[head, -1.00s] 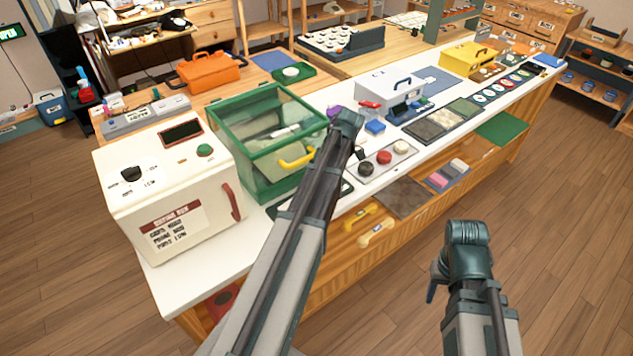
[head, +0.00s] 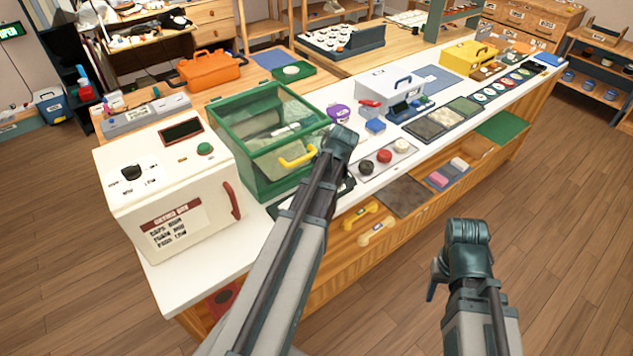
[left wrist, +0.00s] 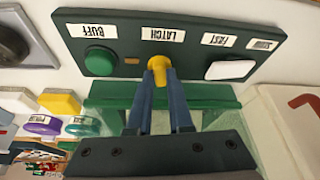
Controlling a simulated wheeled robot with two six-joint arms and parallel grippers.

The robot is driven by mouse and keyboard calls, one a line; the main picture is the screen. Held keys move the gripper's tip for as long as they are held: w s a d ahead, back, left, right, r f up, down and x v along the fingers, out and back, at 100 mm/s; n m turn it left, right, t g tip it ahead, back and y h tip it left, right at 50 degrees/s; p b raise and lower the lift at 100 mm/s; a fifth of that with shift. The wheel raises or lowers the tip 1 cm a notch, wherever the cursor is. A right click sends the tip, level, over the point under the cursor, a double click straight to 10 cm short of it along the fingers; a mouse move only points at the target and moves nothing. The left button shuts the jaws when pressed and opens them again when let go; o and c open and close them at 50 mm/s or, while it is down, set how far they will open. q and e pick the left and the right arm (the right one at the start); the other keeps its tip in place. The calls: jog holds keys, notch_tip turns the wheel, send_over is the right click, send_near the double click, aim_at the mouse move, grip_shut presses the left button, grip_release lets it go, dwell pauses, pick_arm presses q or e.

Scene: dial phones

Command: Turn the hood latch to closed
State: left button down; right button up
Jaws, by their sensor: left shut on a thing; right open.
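The latch knob (left wrist: 159,70) is a small yellow handle under the label LATCH, upside down in the left wrist view. It sits on a dark green panel (left wrist: 192,58) that also bears a green round button (left wrist: 100,60) and a white switch (left wrist: 230,69). My left gripper (left wrist: 158,84) is shut on the knob, with a blue finger on each side. In the head view my left arm hides the knob and most of the panel. My right gripper (head: 433,284) is open and empty over the floor.
A cream box with a red handle (head: 165,190) stands left of the hood. Open floor lies at the right.

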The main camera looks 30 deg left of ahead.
pick_arm(q)
jog(key=m, duration=0.2)
jog(key=m+t, duration=0.1)
jog(key=m, duration=0.1)
jog(key=m+t+h, duration=0.1)
jog(key=m, duration=0.1)
jog(key=shift+s, duration=0.25)
jog(key=shift+a+m, duration=0.1)
jog(key=shift+m, duration=0.3)
jog(key=c, duration=0.7)
grip_release()
jog(key=shift+o, duration=0.2)
jog(key=shift+r, duration=0.1)
jog(key=p+v, duration=1.2)
jog(key=v, duration=0.1)
jog(key=shift+s+r+p, duration=0.25)
jog(key=shift+r+p, duration=0.05)
jog(key=shift+p, duration=0.1)
